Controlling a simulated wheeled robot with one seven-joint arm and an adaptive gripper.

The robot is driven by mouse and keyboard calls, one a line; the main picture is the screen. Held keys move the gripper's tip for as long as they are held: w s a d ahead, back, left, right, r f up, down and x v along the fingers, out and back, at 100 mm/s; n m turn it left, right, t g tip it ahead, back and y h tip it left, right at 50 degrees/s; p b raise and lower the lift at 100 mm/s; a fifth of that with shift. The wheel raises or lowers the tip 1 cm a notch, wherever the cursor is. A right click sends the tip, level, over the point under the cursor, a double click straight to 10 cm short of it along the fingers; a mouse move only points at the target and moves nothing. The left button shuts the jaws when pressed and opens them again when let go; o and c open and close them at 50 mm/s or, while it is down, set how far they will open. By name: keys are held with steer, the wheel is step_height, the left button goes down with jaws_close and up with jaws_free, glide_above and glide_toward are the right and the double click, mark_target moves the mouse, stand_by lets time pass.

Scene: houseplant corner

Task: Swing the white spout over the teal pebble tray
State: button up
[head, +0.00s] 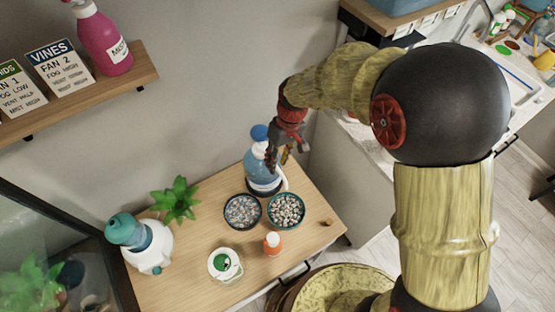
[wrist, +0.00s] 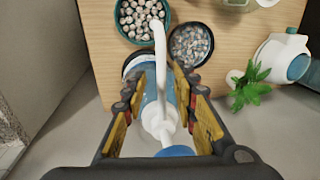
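A clear bottle of blue liquid with a blue cap (head: 262,164) stands upright at the back of the wooden table. Its white spout (wrist: 160,75) is a long curved tube. In the wrist view its tip lies near the right rim of the teal pebble tray (head: 302,220), on the side toward the dark pebble tray (head: 226,217); the exact height and overlap are unclear. The teal tray also shows in the wrist view (wrist: 119,22). My gripper (wrist: 157,78) is open, with its fingers either side of the spout and bottle, apart from the spout. It partly hides the bottle in the head view.
A white bottle with a teal cap (head: 150,245), a green plant (head: 176,200), a small orange bottle (head: 273,244) and a jar with a green label (head: 225,265) stand on the table. A small cork-like piece (head: 327,222) lies near its right edge. A shelf (head: 130,75) is above left.

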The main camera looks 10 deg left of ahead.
step_height(320, 180, up, 12)
steer(key=w+d, duration=0.1)
steer(key=shift+w+d, duration=0.25)
steer(key=shift+d, duration=0.15)
steer(key=shift+f, duration=0.1)
stand_by(0.5)
steer(key=s+d+r+m+t+b, duration=0.2)
steer(key=s+d, duration=0.6)
steer(key=d, duration=0.4)
steer(key=s+d+r+m+t+h+b, duration=0.1)
steer(key=s+d+r+m+t+b, duration=0.1)
steer(key=s+d+m+t+b, duration=0.3)
steer(key=s+d+m+b, duration=0.1)
steer(key=s+d, duration=0.3)
steer(key=d, duration=0.3)
steer(key=shift+r+h, duration=0.3)
steer(key=shift+r, duration=0.1)
